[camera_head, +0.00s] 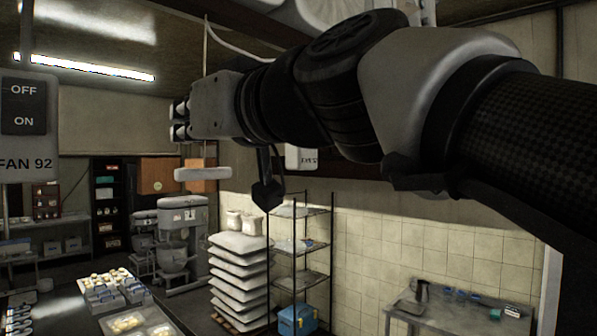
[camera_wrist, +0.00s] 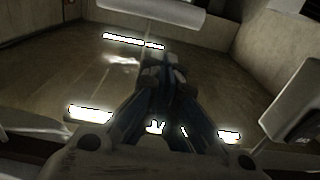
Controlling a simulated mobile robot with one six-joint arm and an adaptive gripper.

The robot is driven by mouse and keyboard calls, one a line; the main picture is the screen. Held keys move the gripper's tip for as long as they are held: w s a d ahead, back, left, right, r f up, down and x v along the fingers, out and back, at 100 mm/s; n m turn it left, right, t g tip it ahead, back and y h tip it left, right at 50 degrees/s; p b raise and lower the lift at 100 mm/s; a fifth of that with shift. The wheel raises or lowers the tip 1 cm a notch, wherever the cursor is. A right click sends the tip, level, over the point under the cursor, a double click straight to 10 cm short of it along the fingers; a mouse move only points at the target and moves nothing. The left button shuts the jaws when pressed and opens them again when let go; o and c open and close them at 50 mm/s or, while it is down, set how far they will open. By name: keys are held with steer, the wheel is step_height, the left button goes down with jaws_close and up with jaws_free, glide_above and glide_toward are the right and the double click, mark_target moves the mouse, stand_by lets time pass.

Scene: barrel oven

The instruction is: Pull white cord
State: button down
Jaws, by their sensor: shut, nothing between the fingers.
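The thin white cord (camera_head: 205,45) hangs down from the ceiling in the head view. Its middle stretch is hidden at my gripper, and a pale horizontal bar (camera_head: 203,173) hangs below, in line with it. A similar pale bar shows at the top of the wrist view (camera_wrist: 150,14), with a faint line running from it. My gripper (camera_head: 180,120) is level, pointing left, above the bar. In the wrist view its dark fingers (camera_wrist: 163,68) come together with nothing held between them. Whether it touches the cord, I cannot tell.
A panel marked OFF, ON and FAN 92 (camera_head: 24,125) is at the left. Below are a work table with trays (camera_head: 165,327), a mixer (camera_head: 182,235), stacked white sacks (camera_head: 238,270), a wire rack (camera_head: 302,243) and a metal side table (camera_head: 440,312). A loose white cable (camera_head: 238,48) curves above my arm.

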steer(key=b+v, duration=0.4)
steer(key=v, duration=0.5)
steer(key=shift+b, duration=0.3)
steer(key=d+f+m+g+h+b, duration=0.1)
steer(key=d+f+m+h+b, duration=0.3)
steer(key=f, duration=1)
steer(key=w+d+f+h+b, duration=0.1)
steer(key=d+f+b, duration=0.3)
steer(key=f, duration=1)
steer(key=d+f+m+g+h+b, duration=0.1)
steer(key=d+f+m+h+b, duration=0.15)
steer(key=f+b, duration=0.75)
steer(key=s+d+f+m+g+h+b, duration=0.1)
steer(key=s+d+f, duration=0.3)
steer(key=f, duration=1)
steer(key=s+d+f+m+g+h+b, duration=0.1)
steer(key=s+d+f+g+h+b, duration=0.1)
steer(key=f, duration=1.1)
steer(key=s+d+f+m+g+h+b, duration=0.1)
steer(key=s+d+f, duration=0.5)
steer(key=f, duration=0.8)
steer(key=g+h+b, duration=0.1)
steer(key=h+b, duration=0.1)
steer(key=b, duration=0.1)
steer(key=shift+s+d+f, duration=0.2)
steer(key=shift+d+f, duration=0.05)
steer(key=shift+f, duration=0.05)
